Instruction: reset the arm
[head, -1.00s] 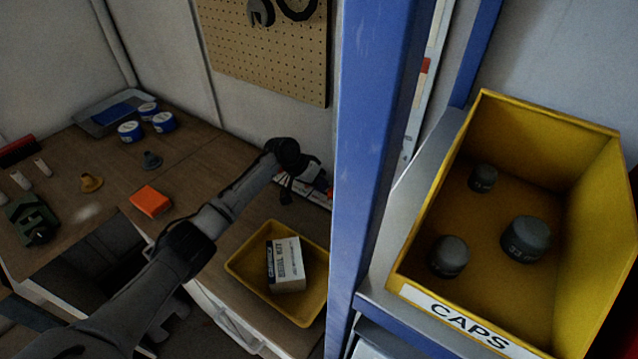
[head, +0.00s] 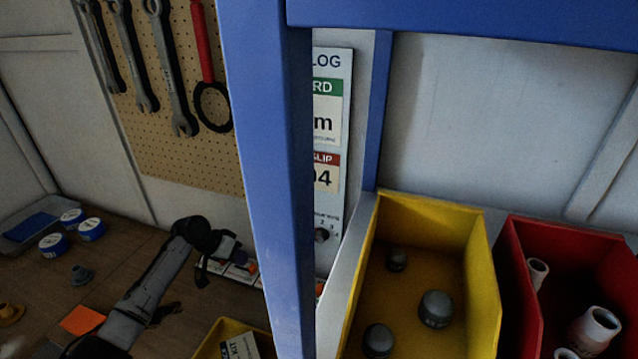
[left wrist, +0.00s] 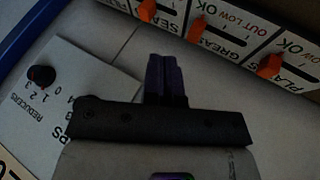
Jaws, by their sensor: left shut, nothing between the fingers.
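My left arm comes in from the lower left in the head view. My left gripper (head: 207,268) is at its far end, over the back of the wooden bench, just left of the blue post. In the left wrist view the gripper's fingers (left wrist: 166,75) are together with nothing between them. They point toward a pale panel and labelled boards beyond. My right gripper is not in either view.
A blue post (head: 270,180) stands right of my left arm. Right of it are a yellow bin (head: 430,212) with grey caps and a red bin (head: 565,235) with pale fittings. A pegboard (head: 160,130) holds wrenches. Labelled boards with orange knobs (left wrist: 270,66) lie near the left fingers.

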